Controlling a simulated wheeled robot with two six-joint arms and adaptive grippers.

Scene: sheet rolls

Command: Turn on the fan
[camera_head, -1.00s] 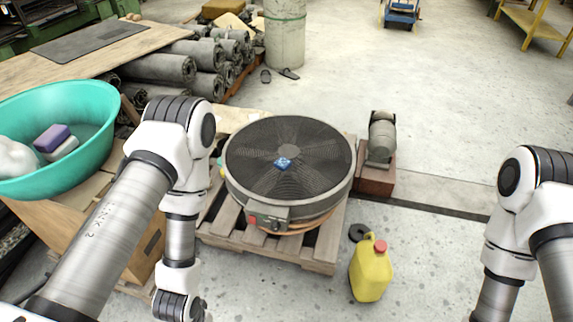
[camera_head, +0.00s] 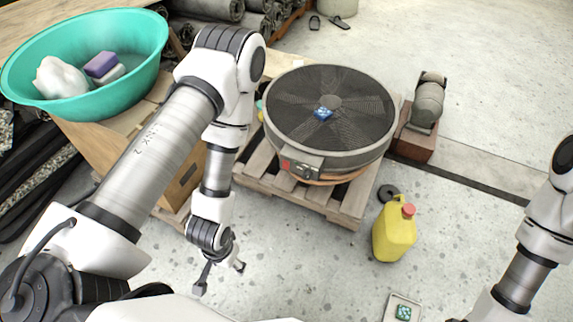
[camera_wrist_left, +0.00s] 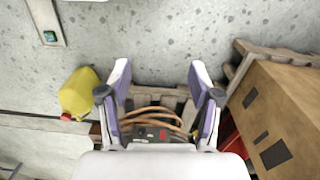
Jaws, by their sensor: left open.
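A large round floor fan (camera_head: 350,150) with a dark grille lies face up on a wooden pallet. My left gripper (camera_head: 220,276) is open and empty, in front of the pallet and to the left of the control box, apart from the fan. In the left wrist view the control box (camera_wrist_left: 150,134) shows low between the open fingers, with orange cable beside it; the fan is mostly hidden. My right arm shows at the right edge, its gripper out of view.
A wooden pallet (camera_head: 313,205) bears the fan. A yellow jug (camera_head: 394,235) stands front right of it; a motor (camera_head: 428,103) on a brown block stands behind. Left are a cardboard box (camera_head: 182,185) and a teal basin (camera_head: 135,88).

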